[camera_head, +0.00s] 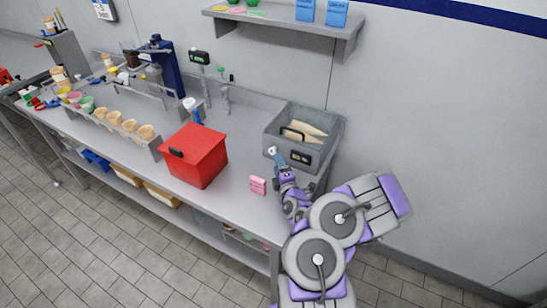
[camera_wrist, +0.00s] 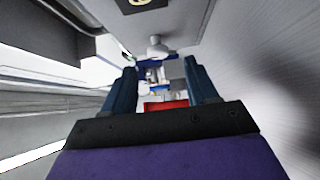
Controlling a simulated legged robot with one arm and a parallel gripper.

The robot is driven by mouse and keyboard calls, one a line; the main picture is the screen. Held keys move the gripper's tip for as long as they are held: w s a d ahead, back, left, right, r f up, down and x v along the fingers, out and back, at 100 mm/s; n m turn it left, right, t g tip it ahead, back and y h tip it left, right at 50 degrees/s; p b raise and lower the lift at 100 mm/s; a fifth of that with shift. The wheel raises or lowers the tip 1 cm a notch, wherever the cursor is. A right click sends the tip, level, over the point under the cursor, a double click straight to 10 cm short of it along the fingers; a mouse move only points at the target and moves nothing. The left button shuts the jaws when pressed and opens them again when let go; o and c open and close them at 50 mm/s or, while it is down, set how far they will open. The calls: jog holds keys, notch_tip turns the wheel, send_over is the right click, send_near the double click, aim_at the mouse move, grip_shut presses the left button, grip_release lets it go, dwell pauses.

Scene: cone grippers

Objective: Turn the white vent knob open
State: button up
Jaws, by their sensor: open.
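A small white knob (camera_wrist: 157,46) shows in the wrist view, just beyond and between my fingertips. In the head view a small white piece (camera_head: 272,150), which looks like the same knob, sits at the front left corner of a grey metal box (camera_head: 331,133). My gripper (camera_wrist: 160,68) is open, its two blue fingers apart, with nothing held between them. In the head view my gripper (camera_head: 279,160) is right beside the box's front. I cannot tell whether the fingers touch the knob. How the knob is turned is too small to tell.
A red box (camera_head: 201,158) with a black handle stands left of my gripper on the steel counter (camera_head: 226,196). A small pink block (camera_head: 258,185) lies near the front edge. Cones in a rack (camera_head: 129,126) stand farther left. A wall shelf (camera_head: 285,22) hangs above.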

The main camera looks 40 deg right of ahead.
aim_at(273, 150)
jog(key=b+x, duration=0.1)
jog(key=x, duration=0.4)
jog(key=shift+w+b, duration=0.2)
jog(key=shift+b, duration=0.1)
jog(key=shift+w+d, duration=0.2)
jog(key=shift+w, duration=0.2)
jog(key=shift+c, duration=0.5)
jog(key=c, duration=0.9)
jog(key=shift+c, duration=0.2)
